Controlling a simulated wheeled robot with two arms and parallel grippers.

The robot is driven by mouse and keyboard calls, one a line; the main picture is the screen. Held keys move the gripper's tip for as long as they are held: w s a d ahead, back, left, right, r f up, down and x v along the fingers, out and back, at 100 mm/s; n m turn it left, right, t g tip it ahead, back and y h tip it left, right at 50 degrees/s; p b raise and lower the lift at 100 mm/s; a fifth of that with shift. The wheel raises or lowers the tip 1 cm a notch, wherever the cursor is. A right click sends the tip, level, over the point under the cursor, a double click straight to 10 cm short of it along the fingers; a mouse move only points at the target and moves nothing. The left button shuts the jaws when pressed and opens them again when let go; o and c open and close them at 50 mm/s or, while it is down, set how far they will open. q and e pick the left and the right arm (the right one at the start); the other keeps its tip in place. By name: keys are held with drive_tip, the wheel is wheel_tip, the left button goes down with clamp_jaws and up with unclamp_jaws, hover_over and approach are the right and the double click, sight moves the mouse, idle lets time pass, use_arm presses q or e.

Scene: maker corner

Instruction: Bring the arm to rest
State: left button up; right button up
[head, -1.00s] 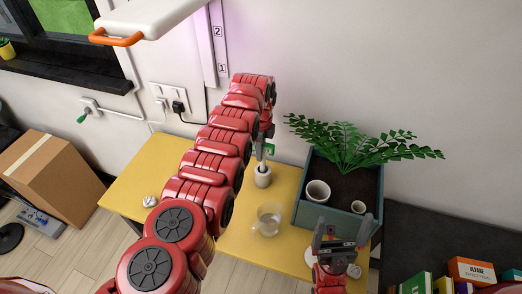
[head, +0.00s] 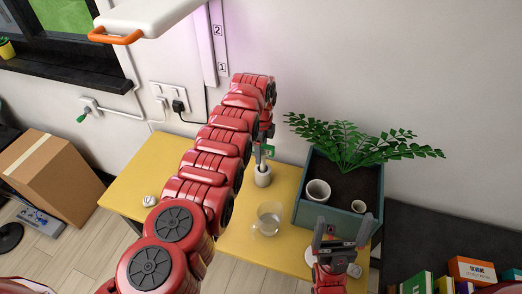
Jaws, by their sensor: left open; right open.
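My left arm, red, reaches up across the table and bends down at its far end. My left gripper (head: 264,140) hangs there, above a small pale pot (head: 263,175) with a green tag standing in it. It is mostly hidden by the arm and is open; I cannot tell whether it touches the tag. My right gripper (head: 342,228) is open and empty, fingers upward, in front of the planter at the table's right side.
The yellow table (head: 285,252) carries a clear mug (head: 268,218), a crumpled white scrap (head: 149,201) and a teal planter (head: 328,220) with a fern and two small pots. A white lamp (head: 160,18) hangs above. A cardboard box (head: 50,178) stands left; books (head: 415,283) lie right.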

idle(0.4)
use_arm(q)
drive_tip(key=o, duration=0.6)
wheel_tip(320, 180, up, 6)
drive_tip(key=p, duration=0.6)
drive_tip(key=shift+r+p, duration=0.25)
drive_tip(key=shift+p, duration=0.05)
drive_tip(key=shift+r+p, duration=1)
drive_tip(key=shift+r, duration=0.3)
drive_tip(key=shift+f, duration=0.1)
